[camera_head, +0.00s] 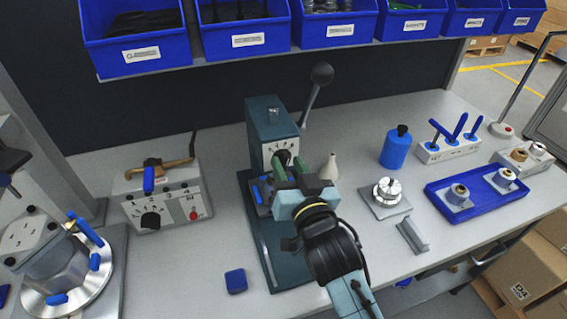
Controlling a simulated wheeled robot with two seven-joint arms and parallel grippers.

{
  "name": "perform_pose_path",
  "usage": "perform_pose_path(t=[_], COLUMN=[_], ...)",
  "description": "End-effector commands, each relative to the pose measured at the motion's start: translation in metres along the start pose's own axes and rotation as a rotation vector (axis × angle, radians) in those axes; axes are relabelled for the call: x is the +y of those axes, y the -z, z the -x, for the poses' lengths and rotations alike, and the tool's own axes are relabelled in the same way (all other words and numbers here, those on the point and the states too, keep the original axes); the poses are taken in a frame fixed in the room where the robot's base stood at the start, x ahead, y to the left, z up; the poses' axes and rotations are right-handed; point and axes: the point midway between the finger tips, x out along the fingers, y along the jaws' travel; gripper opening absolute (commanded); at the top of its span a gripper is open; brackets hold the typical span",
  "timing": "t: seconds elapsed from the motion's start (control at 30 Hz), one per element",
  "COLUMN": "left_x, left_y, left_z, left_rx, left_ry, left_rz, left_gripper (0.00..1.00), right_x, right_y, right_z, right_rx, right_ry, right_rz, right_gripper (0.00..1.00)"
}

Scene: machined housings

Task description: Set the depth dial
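A dark teal press (271,118) stands at the middle of the bench, with a ball-ended lever (321,75) at its upper right. On its front is a white numbered plate with a black depth dial (283,157). The fingers and wrist hide part of the dial and the press bed, and I cannot tell whether the fingers touch the knob. The dial's pointer setting is not readable. My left gripper is not in view.
Left of the press stands a control box (165,199) with its own black knob and a red button. A round fixture (62,262) stands far left. A blue block (236,281), a metal flanged part (388,190), a blue bottle (396,149) and a blue tray (440,193) surround the press.

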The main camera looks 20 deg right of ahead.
Motion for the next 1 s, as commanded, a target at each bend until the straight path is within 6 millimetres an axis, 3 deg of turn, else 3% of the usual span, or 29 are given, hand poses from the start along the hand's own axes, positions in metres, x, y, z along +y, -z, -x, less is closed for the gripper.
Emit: perform_pose_path(t=[0.27,0.5,1.0], left_x=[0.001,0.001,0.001], left_y=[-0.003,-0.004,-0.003], left_z=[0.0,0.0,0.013], left_rx=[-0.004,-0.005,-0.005], left_ry=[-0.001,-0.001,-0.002], left_rz=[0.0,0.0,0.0], left_gripper=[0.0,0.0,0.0], right_x=[0.0,0.0,-0.001], right_y=[0.0,0.0,0.001], right_z=[0.0,0.0,0.0], right_rx=[-0.001,-0.001,-0.003], right_ry=[-0.001,-0.001,-0.002], right_rz=[0.001,0.001,0.101], right_gripper=[0.32,0.01,0.0])
